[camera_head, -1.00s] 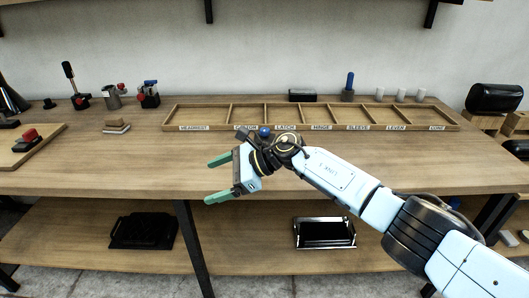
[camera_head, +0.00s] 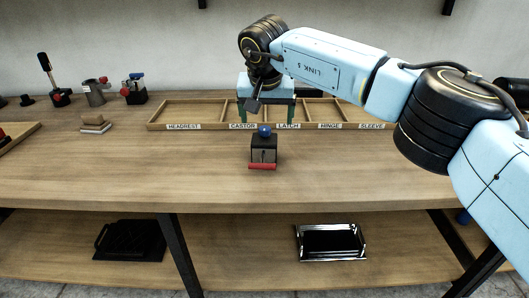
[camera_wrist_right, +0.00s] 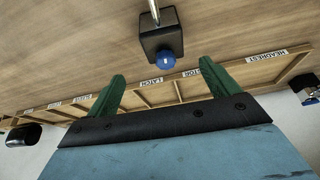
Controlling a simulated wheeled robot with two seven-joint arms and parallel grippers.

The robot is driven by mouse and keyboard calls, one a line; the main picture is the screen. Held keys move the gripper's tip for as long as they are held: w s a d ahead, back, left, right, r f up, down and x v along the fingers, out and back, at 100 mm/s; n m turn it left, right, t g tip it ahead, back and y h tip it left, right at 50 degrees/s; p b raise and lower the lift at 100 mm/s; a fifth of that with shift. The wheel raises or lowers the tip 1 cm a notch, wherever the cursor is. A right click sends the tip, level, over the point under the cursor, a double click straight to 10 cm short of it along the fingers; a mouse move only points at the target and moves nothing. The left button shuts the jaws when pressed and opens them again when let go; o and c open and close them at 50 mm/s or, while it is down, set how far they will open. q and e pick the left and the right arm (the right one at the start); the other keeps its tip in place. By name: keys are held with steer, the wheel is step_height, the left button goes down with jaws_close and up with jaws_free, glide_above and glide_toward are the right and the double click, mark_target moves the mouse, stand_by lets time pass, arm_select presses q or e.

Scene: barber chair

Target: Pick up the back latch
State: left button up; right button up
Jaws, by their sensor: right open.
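A small dark block with a blue ball knob and a red bar, which looks like the back latch (camera_head: 263,152), stands on the bench in front of the sorting tray. In the right wrist view the latch (camera_wrist_right: 161,42) shows its dark body and blue knob just beyond the fingertips. My right gripper (camera_head: 266,112) is open, with its green fingers pointing down behind the latch, over the tray. In the right wrist view the gap between the fingers (camera_wrist_right: 162,70) is empty and roughly lined up with the knob. My left gripper is out of view.
The labelled wooden tray (camera_head: 210,127) lies behind the latch; its right end is hidden by my arm. Several small parts, including a red-and-blue fixture (camera_head: 134,90), stand at the back left. The front of the bench is clear.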

mark_target(265, 135)
steer(key=shift+x, duration=0.9)
steer(key=x, duration=0.1)
steer(key=b+x, duration=0.1)
steer(key=x, duration=0.2)
steer(key=shift+s+a+f, duration=0.25)
steer(key=shift+a+f, duration=0.1)
steer(key=shift+a, duration=0.05)
steer(key=shift+w+f+b, duration=0.2)
steer(key=shift+f+b, duration=0.1)
steer(key=shift+f, duration=0.15)
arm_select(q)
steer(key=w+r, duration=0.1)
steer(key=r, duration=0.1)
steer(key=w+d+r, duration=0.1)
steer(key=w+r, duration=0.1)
arm_select(e)
steer(key=shift+c, duration=0.5)
steer(key=c, duration=1.7)
steer(key=shift+r, duration=0.1)
